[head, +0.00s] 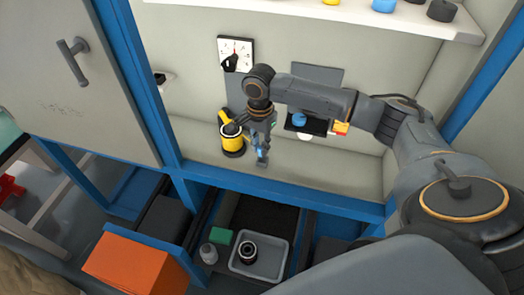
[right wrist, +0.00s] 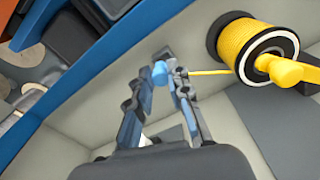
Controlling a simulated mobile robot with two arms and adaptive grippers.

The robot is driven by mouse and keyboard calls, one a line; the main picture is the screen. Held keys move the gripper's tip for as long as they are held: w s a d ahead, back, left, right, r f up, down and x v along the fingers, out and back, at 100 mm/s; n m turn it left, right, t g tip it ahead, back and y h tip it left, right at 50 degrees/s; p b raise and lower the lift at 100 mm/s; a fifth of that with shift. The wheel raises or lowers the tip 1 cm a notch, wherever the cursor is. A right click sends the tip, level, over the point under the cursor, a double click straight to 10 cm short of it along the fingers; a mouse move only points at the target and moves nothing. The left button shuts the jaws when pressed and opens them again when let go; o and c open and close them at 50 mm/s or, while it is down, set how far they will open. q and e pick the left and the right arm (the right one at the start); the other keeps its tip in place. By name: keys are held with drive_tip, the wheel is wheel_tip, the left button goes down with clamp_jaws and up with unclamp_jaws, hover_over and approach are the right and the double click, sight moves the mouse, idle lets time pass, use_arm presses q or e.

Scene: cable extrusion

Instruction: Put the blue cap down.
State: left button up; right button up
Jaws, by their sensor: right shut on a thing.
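My right gripper (head: 262,155) is over the grey worktop, just right of the yellow spool. In the right wrist view its fingers (right wrist: 162,78) are shut on a small rounded blue cap (right wrist: 160,73) at their tips. A thin yellow cable (right wrist: 210,72) runs from the yellow spool (right wrist: 245,42) towards the fingertips; whether it joins the cap is unclear. The spool also shows in the head view (head: 232,137). Another blue piece (head: 299,119) sits at the dark unit behind the worktop. My left gripper is out of view.
A shelf (head: 320,22) above holds a blue cap (head: 384,5) and black and yellow ones. A dial (head: 237,51) is on the back wall. Below are a grey tray (head: 273,271) with a black ring and an orange box (head: 127,265). The worktop (head: 330,167) right of the gripper is clear.

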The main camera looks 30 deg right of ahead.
drive_tip(key=shift+w+d+f, duration=0.3)
drive_tip(key=shift+d+f, duration=0.15)
drive_tip(key=shift+f, duration=0.25)
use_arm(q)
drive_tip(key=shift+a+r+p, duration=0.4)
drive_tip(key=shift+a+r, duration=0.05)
use_arm(e)
drive_tip(key=shift+w+d+f, duration=0.1)
drive_tip(key=shift+d+f, duration=0.1)
drive_tip(key=shift+f, duration=1.55)
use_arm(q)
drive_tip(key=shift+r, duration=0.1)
use_arm(e)
drive_tip(key=shift+f, duration=0.1)
drive_tip(key=o, duration=0.8)
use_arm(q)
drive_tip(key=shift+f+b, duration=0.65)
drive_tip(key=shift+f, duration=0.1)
use_arm(e)
wheel_tip(320, 180, up, 12)
drive_tip(key=shift+r, duration=0.15)
drive_tip(key=shift+a, duration=0.1)
